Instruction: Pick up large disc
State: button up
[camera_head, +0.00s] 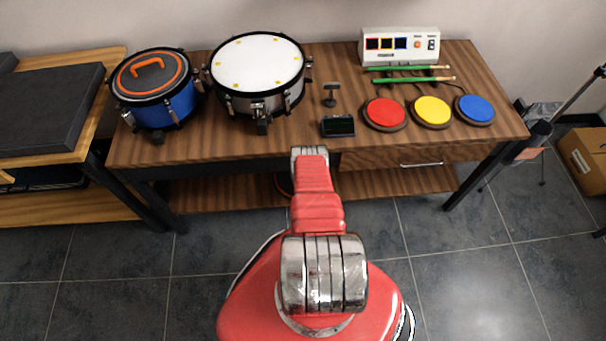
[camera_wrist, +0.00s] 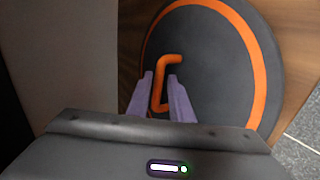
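In the wrist view a large dark disc (camera_wrist: 215,75) with an orange ring lies flat on a wooden surface. An orange bent handle (camera_wrist: 160,92) rises from its middle. My gripper (camera_wrist: 160,77) has two purple fingers, apart, one on each side of the handle bar. It appears open; whether the fingers touch the handle is unclear. A similar disc with an orange handle (camera_head: 150,72) tops the blue drum (camera_head: 177,106).
The wooden table (camera_head: 250,149) overhangs the lower shelf (camera_head: 410,184). It holds a white-topped drum (camera_head: 257,62), red, yellow and blue pads, green drumsticks (camera_head: 408,80) and a white control box (camera_head: 399,47).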

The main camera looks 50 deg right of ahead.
jog(key=shift+c, duration=0.3)
grip_shut()
jog(key=shift+s+a, duration=0.1)
jog(key=shift+a, duration=0.05)
jog(key=shift+s+a+f, duration=0.1)
jog(key=shift+s+a, duration=1.8)
jog(key=shift+a, duration=0.25)
jog(key=shift+o, duration=1.8)
grip_release()
jog(key=shift+d, duration=0.1)
